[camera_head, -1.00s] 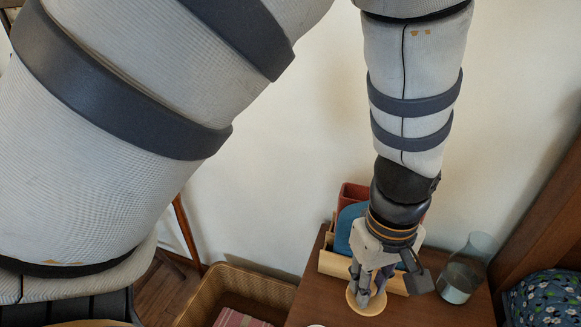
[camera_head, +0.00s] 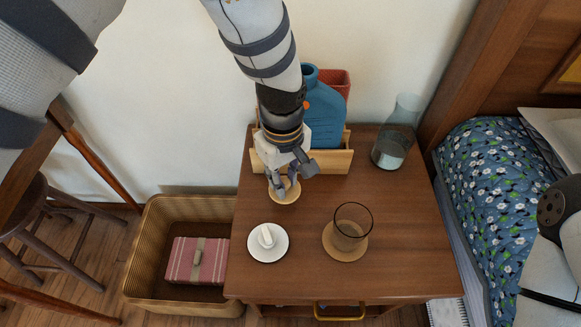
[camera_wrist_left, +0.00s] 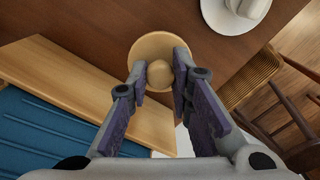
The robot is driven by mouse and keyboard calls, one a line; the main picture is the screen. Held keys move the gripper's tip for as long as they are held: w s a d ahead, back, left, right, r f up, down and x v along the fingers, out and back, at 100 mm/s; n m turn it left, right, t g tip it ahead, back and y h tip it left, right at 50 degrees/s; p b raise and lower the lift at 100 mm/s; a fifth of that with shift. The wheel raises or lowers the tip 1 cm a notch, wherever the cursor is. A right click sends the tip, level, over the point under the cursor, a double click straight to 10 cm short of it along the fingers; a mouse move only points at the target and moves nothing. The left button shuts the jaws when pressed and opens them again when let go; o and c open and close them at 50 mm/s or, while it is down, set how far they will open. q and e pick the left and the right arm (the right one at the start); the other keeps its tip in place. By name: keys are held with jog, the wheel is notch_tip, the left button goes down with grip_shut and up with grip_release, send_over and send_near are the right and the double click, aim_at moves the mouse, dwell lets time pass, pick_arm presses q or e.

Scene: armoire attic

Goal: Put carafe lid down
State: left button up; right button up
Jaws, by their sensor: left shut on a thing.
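The carafe lid (camera_head: 284,194) is a round, pale wooden disc. Its round knob shows in the left wrist view (camera_wrist_left: 159,75). My left gripper (camera_head: 282,184) points down at the lid and is shut on its knob. The lid is at or just above the nightstand top, in front of the wooden organizer; I cannot tell whether it touches. The glass carafe (camera_head: 393,149) stands uncovered at the back right of the nightstand, partly filled with clear liquid. My right gripper is not in view.
A wooden organizer (camera_head: 335,161) holds a blue bottle (camera_head: 325,112) behind the lid. A white dish (camera_head: 268,253) and a brown glass on a coaster (camera_head: 350,227) stand in front. A wicker basket (camera_head: 150,236) is on the floor left. The nightstand's (camera_head: 400,235) right side is clear.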

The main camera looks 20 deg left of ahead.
aim_at(284, 177)
pick_arm(q)
jog(key=f, duration=0.2)
jog(key=w+f, duration=0.1)
jog(key=f, duration=0.1)
jog(key=shift+a+b, duration=0.15)
jog(key=shift+b, duration=0.15)
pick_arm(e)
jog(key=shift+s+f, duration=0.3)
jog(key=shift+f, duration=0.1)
pick_arm(q)
jog(key=shift+s, duration=0.1)
jog(key=shift+f, duration=0.1)
jog(key=o, duration=0.9)
notch_tip(284, 177, up, 12)
jog(key=shift+r+p, duration=0.2)
jog(key=shift+p, duration=0.8)
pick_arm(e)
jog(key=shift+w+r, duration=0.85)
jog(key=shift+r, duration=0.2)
